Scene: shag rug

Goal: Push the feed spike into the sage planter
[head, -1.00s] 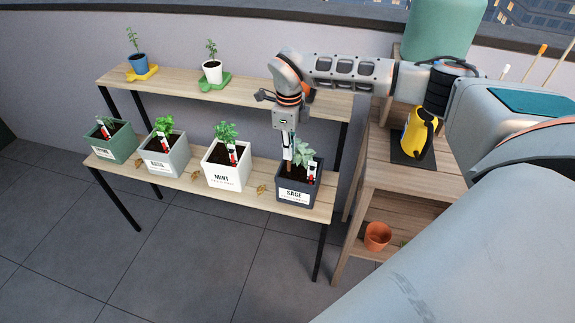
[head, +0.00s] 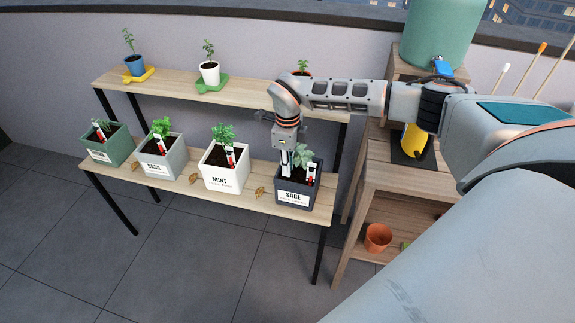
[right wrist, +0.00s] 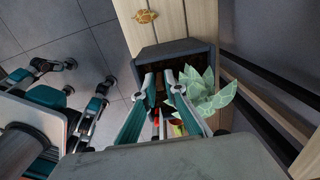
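The sage planter (head: 293,197), a dark grey box labelled SAGE with a leafy plant, stands at the right end of the lower shelf. It also shows in the right wrist view (right wrist: 172,48). My right gripper (head: 289,170) points down into it, its fingertips near the soil beside the leaves. In the right wrist view its two fingers (right wrist: 159,78) stand apart with dark soil between them. I cannot make out the feed spike now; the fingers or soil may hide it.
A white and red marker (head: 311,174) stands in the sage planter. The mint planter (head: 225,178) is to its left, with two more planters beyond. Small pots stand on the upper shelf (head: 175,88). A wooden stand (head: 376,188) is close on the right.

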